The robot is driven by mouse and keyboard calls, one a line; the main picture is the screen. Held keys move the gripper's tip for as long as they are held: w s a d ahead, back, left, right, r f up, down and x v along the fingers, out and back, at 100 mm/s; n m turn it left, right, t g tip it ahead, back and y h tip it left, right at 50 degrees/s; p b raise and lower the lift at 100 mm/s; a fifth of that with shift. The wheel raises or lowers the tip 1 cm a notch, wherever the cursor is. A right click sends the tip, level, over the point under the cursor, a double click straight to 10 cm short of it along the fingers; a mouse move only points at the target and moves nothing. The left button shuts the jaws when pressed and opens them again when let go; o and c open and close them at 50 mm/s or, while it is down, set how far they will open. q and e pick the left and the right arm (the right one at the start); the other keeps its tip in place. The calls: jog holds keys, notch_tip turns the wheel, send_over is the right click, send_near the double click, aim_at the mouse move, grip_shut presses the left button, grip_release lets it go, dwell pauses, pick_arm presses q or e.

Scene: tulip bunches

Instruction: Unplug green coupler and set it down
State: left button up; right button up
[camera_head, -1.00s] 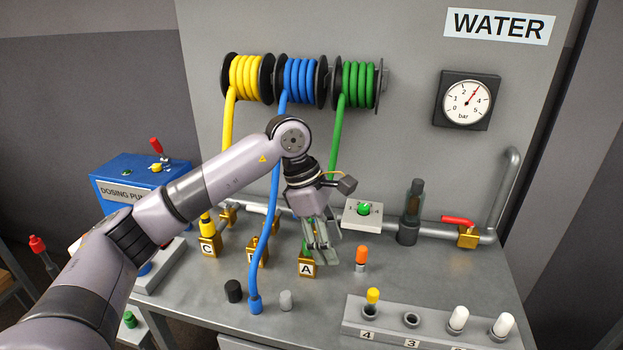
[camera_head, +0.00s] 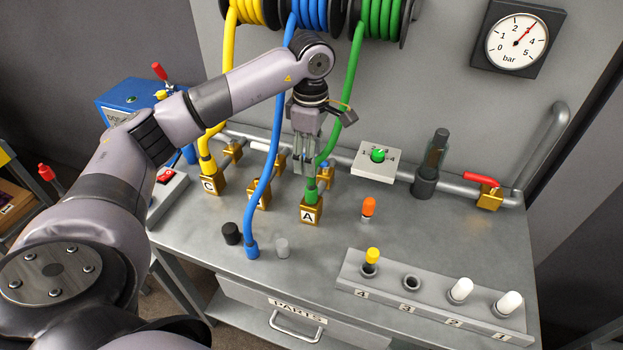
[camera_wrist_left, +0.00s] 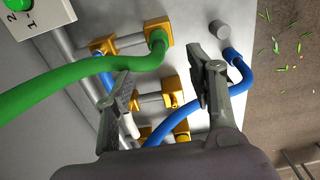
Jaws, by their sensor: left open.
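The green coupler (camera_head: 311,192) stands upright in the brass block marked A (camera_head: 310,212), with the green hose (camera_head: 340,110) rising from it to the reel. In the left wrist view the green coupler (camera_wrist_left: 157,39) sits at the brass fitting, beyond the fingers. My left gripper (camera_head: 305,168) points down just above and slightly left of the coupler, open and empty. In the left wrist view its two fingers (camera_wrist_left: 157,72) are apart, with the green hose passing by the left finger. My right gripper is not in view.
The blue hose (camera_head: 268,175) hangs left of my gripper, its end on the table. The yellow hose goes to block C (camera_head: 212,182). A grey rack (camera_head: 430,300), an orange-capped piece (camera_head: 368,208) and black and grey stubs stand on the bench. Bare bench lies around block A's front.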

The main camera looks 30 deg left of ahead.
aim_at(311, 183)
pick_arm(q)
notch_tip(311, 183, down, 7)
jog(key=shift+r+p, duration=0.1)
jog(key=shift+p, duration=0.8)
notch_tip(311, 183, down, 3)
jog(key=shift+w+f+p, duration=0.1)
jog(key=shift+p, duration=0.25)
jog(key=shift+f, duration=0.35)
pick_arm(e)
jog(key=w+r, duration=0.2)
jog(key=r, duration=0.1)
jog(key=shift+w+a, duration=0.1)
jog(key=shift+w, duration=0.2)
pick_arm(q)
jog(key=shift+c, duration=0.2)
jog(key=c, duration=0.4)
grip_shut()
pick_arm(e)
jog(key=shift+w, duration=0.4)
